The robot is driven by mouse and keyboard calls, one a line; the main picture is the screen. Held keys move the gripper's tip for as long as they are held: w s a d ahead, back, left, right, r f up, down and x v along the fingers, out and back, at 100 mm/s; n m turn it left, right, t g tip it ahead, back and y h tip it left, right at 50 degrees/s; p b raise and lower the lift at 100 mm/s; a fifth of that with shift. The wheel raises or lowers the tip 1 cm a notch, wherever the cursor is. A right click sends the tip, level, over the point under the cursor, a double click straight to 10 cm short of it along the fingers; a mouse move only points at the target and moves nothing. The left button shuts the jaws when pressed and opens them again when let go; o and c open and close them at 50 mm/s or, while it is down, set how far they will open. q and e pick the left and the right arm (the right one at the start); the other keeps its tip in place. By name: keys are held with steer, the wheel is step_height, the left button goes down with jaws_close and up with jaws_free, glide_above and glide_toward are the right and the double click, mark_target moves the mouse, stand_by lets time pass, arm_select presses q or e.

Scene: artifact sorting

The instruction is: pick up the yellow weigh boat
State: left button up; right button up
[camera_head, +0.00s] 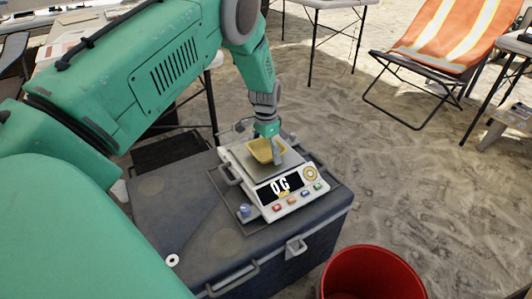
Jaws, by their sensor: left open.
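The yellow weigh boat (264,152) sits on the pan of a white scale (262,193). The scale display reads 0G. The scale stands on a dark case (190,215). My left gripper (270,142) comes down from above at the boat's right and back edge. Its fingers are open, with one finger in front of part of the boat. I cannot tell whether the fingers touch the boat. My right gripper is not in the view.
A red bucket (372,274) stands at the lower right, beside the case. An orange folding chair (448,38) is at the upper right. A cluttered table (70,40) is at the upper left. The sandy floor to the right is mostly free.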

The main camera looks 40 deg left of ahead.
arm_select(q)
steer(key=shift+d, duration=0.25)
steer(key=shift+f, duration=0.1)
